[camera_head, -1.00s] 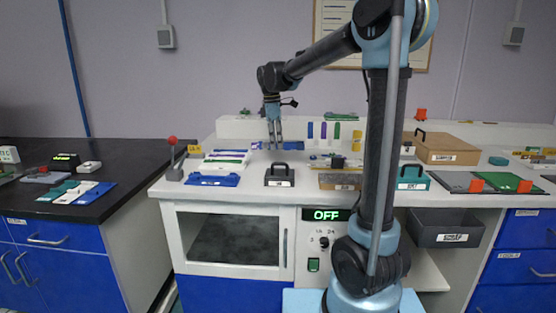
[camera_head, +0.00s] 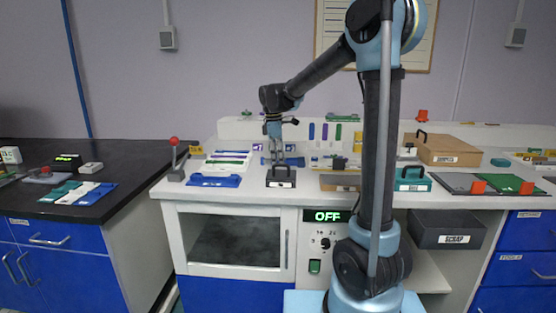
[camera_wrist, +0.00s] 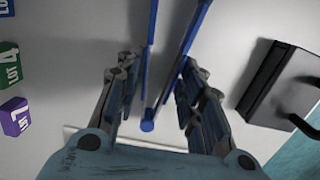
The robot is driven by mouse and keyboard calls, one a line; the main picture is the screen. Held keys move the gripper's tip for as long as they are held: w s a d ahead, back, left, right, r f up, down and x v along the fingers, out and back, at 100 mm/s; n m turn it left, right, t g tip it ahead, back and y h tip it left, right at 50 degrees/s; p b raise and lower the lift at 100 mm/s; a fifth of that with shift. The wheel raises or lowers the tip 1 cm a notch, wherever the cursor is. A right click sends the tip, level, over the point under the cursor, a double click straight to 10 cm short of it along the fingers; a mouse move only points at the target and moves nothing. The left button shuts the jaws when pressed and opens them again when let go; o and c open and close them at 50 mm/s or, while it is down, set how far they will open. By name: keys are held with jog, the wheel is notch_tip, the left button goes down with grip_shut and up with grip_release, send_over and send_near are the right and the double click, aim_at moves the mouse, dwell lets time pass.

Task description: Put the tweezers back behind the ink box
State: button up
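Blue tweezers (camera_wrist: 147,124) show in the wrist view, lying between my gripper's (camera_wrist: 160,72) fingers. Their joined end points toward my palm and their two arms spread away, running past the fingertips. The fingers close in on both sides of the arms. In the head view the tweezers (camera_head: 267,160) are a small blue shape at the fingertips of my gripper (camera_head: 280,161), low over the bench. The ink box appears to be the small black handled box (camera_head: 281,179), just in front of my gripper. It also shows at the right of the wrist view (camera_wrist: 278,85). Any contact with the bench is unclear.
A blue tray (camera_head: 214,181) and a red-knobbed lever (camera_head: 174,160) stand to the left. Purple and green lot tags (camera_wrist: 10,65) lie left in the wrist view.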

dwell(0.3)
notch_tip(320, 180, up, 12)
jog(key=a, duration=0.1)
dwell(0.5)
